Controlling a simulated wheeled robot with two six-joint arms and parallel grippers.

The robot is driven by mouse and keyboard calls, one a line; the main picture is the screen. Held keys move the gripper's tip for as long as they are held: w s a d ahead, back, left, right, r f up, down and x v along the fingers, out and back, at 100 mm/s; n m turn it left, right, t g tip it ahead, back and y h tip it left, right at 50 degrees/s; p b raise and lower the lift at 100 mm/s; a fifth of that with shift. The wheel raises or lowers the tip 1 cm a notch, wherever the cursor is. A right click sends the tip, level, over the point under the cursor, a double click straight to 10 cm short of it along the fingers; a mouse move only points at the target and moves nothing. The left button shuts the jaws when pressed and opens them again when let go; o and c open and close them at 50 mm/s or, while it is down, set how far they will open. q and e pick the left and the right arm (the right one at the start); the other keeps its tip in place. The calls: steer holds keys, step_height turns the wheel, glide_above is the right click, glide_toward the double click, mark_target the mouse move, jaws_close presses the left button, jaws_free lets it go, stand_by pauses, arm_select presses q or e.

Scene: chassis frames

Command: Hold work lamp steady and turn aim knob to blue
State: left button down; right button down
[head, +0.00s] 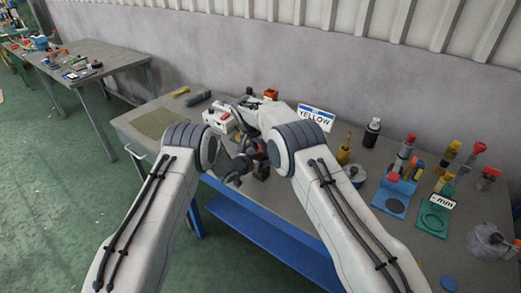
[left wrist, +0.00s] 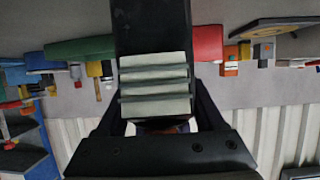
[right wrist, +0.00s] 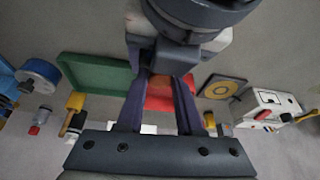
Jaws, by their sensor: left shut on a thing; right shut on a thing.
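The work lamp is mostly hidden behind my arms in the head view. In the left wrist view a black body with pale ridges (left wrist: 155,85), seemingly part of the lamp, stands between the fingers of my left gripper (left wrist: 155,122), which is shut on it. In the right wrist view my right gripper (right wrist: 160,85) is shut on a small dark grey part (right wrist: 160,55), seemingly the aim knob, below a round dark head (right wrist: 205,12). The knob's pointer and colour marks cannot be made out. A sign reading YELLOW (head: 316,117) stands behind the right arm.
A spray can (head: 372,132), a blue tray (head: 394,198) and a green tray (head: 431,218) with tools stand on the bench's right. A white box (head: 219,119) and an olive mat (head: 160,123) lie on its left. Another bench (head: 85,58) stands farther left.

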steer(key=shift+d+n+t+y, duration=0.1)
steer(key=shift+n+t+y, duration=0.3)
steer(key=shift+n, duration=1.1)
steer(key=c, duration=0.5)
jaws_free()
steer(key=shift+c, duration=0.2)
steer(key=v, duration=1.2)
steer(key=shift+w, duration=0.1)
